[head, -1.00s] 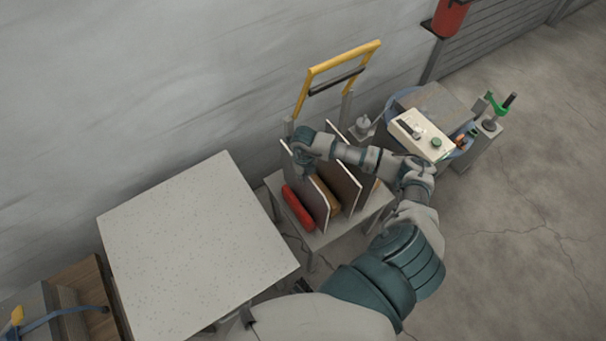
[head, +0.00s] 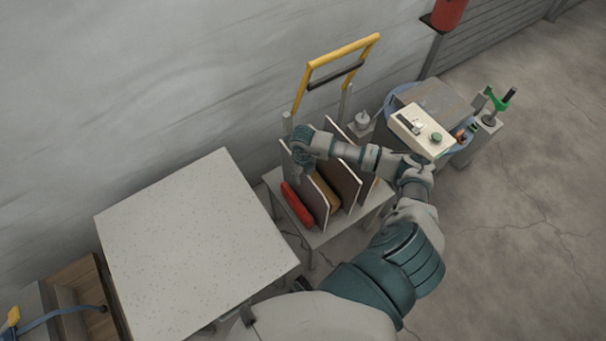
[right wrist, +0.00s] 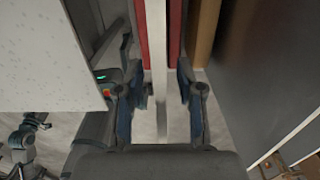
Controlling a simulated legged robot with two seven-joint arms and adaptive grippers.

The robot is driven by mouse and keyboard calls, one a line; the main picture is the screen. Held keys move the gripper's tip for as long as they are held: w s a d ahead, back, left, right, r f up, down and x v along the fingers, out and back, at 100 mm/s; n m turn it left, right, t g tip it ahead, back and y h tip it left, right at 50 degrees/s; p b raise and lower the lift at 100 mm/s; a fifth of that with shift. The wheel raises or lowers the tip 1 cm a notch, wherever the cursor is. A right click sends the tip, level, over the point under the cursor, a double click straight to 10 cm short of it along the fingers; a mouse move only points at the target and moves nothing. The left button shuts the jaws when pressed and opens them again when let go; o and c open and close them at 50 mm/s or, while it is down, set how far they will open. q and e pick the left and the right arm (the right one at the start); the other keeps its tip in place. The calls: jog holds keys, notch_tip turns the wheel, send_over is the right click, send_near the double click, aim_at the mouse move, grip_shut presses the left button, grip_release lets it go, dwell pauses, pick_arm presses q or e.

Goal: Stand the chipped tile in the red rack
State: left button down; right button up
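A thin pale tile (head: 314,194) stands on edge on the small rack table. In the right wrist view its light edge (right wrist: 158,60) runs between two red bars of the red rack (right wrist: 175,35). The red rack (head: 297,204) also shows in the head view, left of the tile. I cannot make out a chip. My right gripper (right wrist: 162,92) is open, with one finger on each side of the tile's edge and gaps between. In the head view my right gripper (head: 303,162) is at the tile's upper back part. A dark jointed part, possibly my left gripper, shows lower left in the wrist view.
A brown wooden rack (head: 328,192) and a dark tile (head: 345,182) stand close to the right. A yellow-handled frame (head: 340,52) rises behind. A speckled table (head: 195,245) stands left, its top bare. A cream control box (head: 422,130) is at the right.

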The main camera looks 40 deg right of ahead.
jog(key=shift+f, duration=0.1)
notch_tip(320, 180, up, 12)
dwell(0.5)
notch_tip(320, 180, up, 6)
jog(key=p, duration=0.4)
dwell(0.4)
